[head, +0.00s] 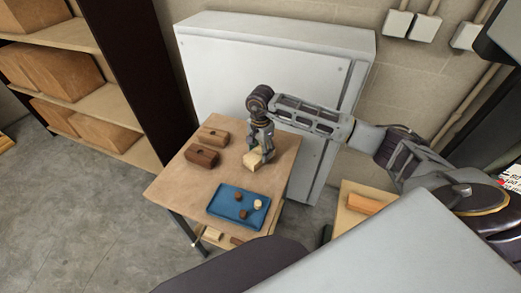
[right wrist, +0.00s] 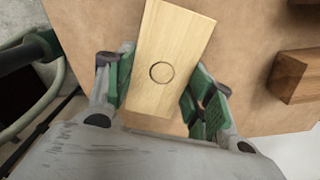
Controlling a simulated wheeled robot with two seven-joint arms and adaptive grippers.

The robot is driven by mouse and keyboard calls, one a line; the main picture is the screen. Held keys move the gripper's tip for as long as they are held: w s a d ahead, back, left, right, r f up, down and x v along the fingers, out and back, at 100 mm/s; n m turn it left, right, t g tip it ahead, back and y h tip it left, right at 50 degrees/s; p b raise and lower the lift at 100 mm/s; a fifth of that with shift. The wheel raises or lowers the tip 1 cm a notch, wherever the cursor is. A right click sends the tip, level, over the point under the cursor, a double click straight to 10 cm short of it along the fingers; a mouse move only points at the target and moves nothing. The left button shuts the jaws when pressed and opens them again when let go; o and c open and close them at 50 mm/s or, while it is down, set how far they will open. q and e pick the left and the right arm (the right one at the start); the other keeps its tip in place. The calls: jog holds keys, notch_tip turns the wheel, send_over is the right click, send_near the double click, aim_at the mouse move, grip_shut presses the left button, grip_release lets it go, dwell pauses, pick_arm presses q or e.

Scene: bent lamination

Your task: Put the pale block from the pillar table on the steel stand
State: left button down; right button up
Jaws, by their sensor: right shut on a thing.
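The pale block (head: 253,160) is at the far right part of a wooden-topped table (head: 183,182). My right gripper (head: 262,149) reaches down onto it from above and is shut on it. In the right wrist view the pale block (right wrist: 170,40) is long, with a round mark on its face, and lies slightly tilted between the green finger pads of my right gripper (right wrist: 162,75). I cannot tell whether the block touches the tabletop. My left gripper is not in view. I cannot make out a steel stand in these views.
Two brown blocks (head: 202,155) (head: 213,136) lie left of the pale block. A blue tray (head: 226,207) with several small pieces is at the table's front. A large white cabinet (head: 225,70) stands close behind. An orange block (head: 364,203) lies on a surface at right. Floor at left is clear.

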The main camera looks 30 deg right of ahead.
jog(key=o, duration=1.1)
jog(key=shift+o, duration=0.2)
jog(key=shift+r, duration=0.1)
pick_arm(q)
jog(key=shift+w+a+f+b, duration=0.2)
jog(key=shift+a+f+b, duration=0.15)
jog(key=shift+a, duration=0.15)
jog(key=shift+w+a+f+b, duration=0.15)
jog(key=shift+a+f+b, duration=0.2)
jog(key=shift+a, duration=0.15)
pick_arm(e)
notch_tip(320, 180, up, 12)
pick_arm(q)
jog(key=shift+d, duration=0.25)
